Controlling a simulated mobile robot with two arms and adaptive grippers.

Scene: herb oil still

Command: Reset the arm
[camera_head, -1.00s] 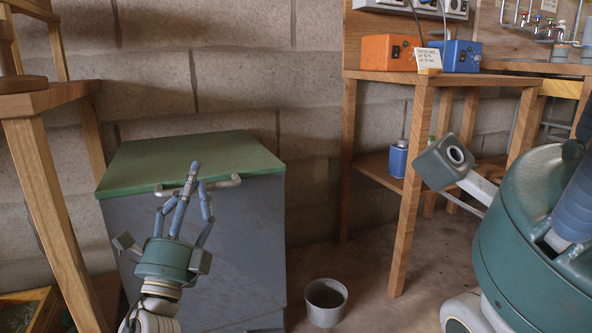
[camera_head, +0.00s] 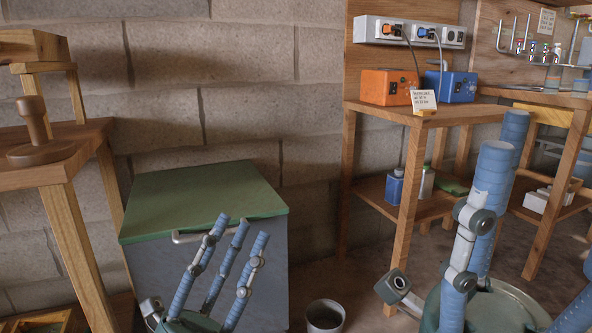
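My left gripper (camera_head: 240,230) rises from the bottom edge, left of centre. Its fingers are spread and hold nothing that I can see. They stand in front of the grey cabinet (camera_head: 158,270) with a green top (camera_head: 205,198) and hide part of its handle (camera_head: 188,237). I cannot tell whether a finger touches the handle. My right gripper (camera_head: 510,170) looms large and close at the right. Its fingers are spread, one partly cut off by the right edge, with nothing visible between them.
A grey bucket (camera_head: 325,316) stands on the floor. A wooden bench (camera_head: 450,115) holds an orange box (camera_head: 388,87) and a blue box (camera_head: 450,85); bottles stand on its lower shelf. A wooden stand (camera_head: 75,140) is at the left, with a brown wooden object (camera_head: 38,150).

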